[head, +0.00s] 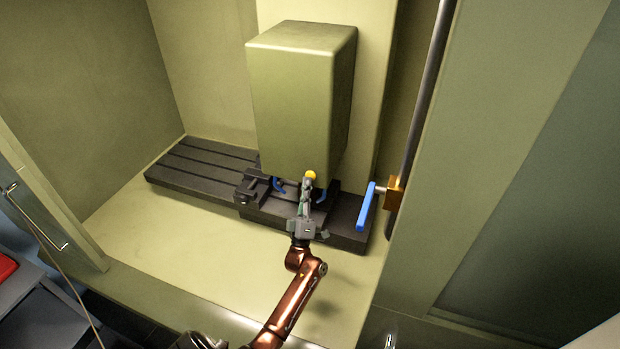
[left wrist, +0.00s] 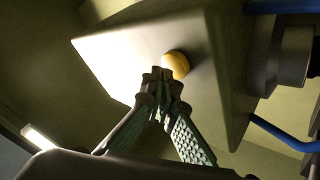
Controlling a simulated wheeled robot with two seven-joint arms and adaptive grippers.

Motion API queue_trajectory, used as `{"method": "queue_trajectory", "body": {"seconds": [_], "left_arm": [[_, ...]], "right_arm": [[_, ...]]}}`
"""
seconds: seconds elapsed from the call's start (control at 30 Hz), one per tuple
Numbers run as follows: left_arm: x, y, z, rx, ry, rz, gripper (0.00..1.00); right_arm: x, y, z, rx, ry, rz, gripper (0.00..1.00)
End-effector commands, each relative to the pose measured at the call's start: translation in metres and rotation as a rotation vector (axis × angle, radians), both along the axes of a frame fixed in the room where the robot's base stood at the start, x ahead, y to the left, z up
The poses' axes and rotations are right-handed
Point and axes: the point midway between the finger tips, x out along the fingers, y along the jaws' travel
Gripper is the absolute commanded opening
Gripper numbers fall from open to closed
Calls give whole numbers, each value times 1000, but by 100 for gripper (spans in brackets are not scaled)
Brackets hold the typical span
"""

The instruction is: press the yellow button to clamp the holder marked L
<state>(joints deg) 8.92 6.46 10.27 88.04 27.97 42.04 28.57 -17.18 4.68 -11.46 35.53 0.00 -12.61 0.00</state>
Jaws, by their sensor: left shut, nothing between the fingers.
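The yellow button (head: 311,174) sits low on the front of the big olive spindle housing (head: 292,100) in the head view. In the left wrist view the button (left wrist: 176,64) is a round dome on the housing's pale face (left wrist: 140,50). My left gripper (head: 308,184) is shut and empty, its fingertips just below the button. In the left wrist view its closed fingertips (left wrist: 162,82) are right beside the button; I cannot tell whether they touch it. No holder marked L can be made out. My right gripper is not in view.
A dark slotted table (head: 195,168) with a vise lies under the housing. A blue handle (head: 366,207) on an orange block (head: 394,193) stands to the right, by a vertical grey rod (head: 428,90). Cabinet walls enclose both sides. The pale floor at front left is clear.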

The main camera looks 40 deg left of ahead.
Motion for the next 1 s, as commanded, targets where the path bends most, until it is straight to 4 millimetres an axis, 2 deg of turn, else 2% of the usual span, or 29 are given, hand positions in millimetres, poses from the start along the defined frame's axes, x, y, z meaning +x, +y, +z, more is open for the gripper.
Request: {"method": "queue_trajectory", "body": {"seconds": [1.0], "left_arm": [[8,3,0,0,1,-1,0]], "right_arm": [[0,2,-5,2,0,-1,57]]}}
